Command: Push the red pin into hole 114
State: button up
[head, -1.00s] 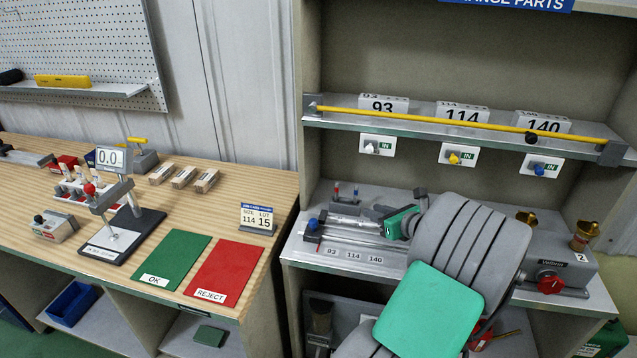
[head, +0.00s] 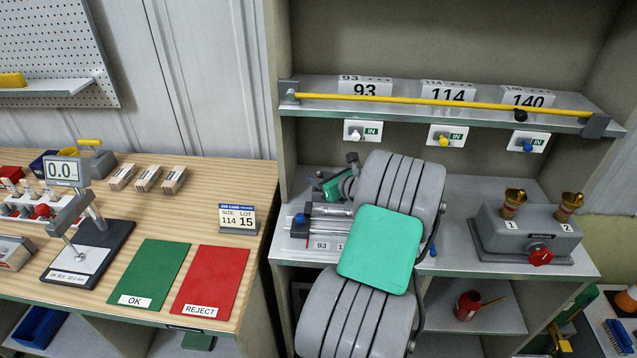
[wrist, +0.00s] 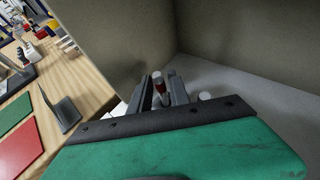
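In the wrist view a slim red-brown pin (wrist: 160,86) with a pale top stands between the two dark fingers of my gripper (wrist: 162,94). Whether the fingers press on it cannot be told. A second pale round top (wrist: 205,96) shows just right of the fingers. In the head view my gripper (head: 326,188) is at the left of the lower bench, largely behind my arm. The 93 label (head: 322,245) on the bench front is visible; the bench's 114 label and holes are mostly hidden by my arm. A larger 114 sign (head: 447,92) stands on the upper shelf.
A yellow bar (head: 445,102) runs along the upper shelf, above several IN plates (head: 447,136). A grey unit with brass cups (head: 525,235) stands at the bench's right. The wooden table (head: 215,180) with green (head: 155,275) and red (head: 212,280) mats is at left.

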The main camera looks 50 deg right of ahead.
grip_shut()
jog(key=shift+r, duration=0.1)
dwell(0.6)
